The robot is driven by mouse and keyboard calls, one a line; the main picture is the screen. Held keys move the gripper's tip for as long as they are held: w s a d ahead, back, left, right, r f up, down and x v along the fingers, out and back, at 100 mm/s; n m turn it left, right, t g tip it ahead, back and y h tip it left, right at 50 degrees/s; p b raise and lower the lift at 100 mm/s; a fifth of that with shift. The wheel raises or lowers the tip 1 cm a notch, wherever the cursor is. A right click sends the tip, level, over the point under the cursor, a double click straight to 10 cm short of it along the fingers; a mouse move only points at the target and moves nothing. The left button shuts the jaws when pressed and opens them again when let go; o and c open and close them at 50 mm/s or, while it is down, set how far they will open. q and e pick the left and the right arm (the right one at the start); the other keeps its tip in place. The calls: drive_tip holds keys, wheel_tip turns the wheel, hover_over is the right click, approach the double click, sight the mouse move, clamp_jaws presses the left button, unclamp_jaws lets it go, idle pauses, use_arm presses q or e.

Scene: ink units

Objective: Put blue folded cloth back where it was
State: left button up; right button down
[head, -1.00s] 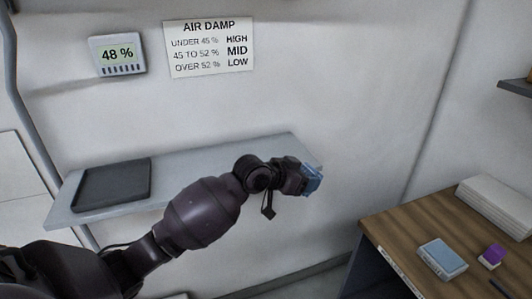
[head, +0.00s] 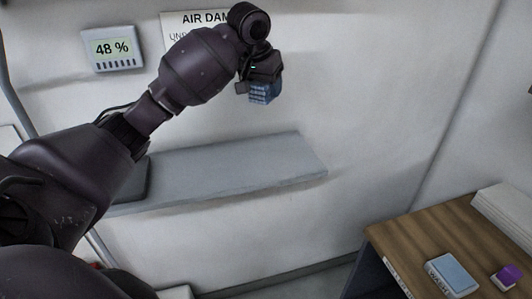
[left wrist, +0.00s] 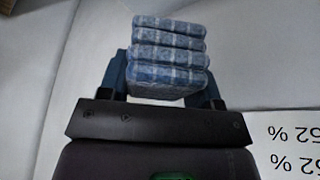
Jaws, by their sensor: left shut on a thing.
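My left gripper (head: 264,82) is shut on the blue folded cloth (head: 263,95), which hangs below it in front of the wall, above the grey shelf (head: 235,172). In the left wrist view the cloth (left wrist: 168,55) is a stack of blue patterned folds held between the two fingers of the left gripper (left wrist: 165,88). The cloth is apart from the shelf. The right part of the shelf is bare. My right gripper is not in view.
A dark flat tray (head: 133,182) lies on the shelf's left part, partly hidden by my arm. A wall meter (head: 113,49) reads 48 %. A wooden table (head: 415,240) at lower right bears a light blue pad (head: 452,271), a purple-topped item (head: 508,275) and white paper (head: 507,212).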

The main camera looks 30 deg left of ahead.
sight(267, 156)
use_arm(q)
wheel_tip(267, 156, down, 19)
drive_tip(key=shift+p, duration=0.7)
drive_tip(key=o, duration=0.8)
drive_tip(key=shift+o, duration=0.2)
drive_tip(key=b+v, duration=0.1)
drive_tip(key=v, duration=1.1)
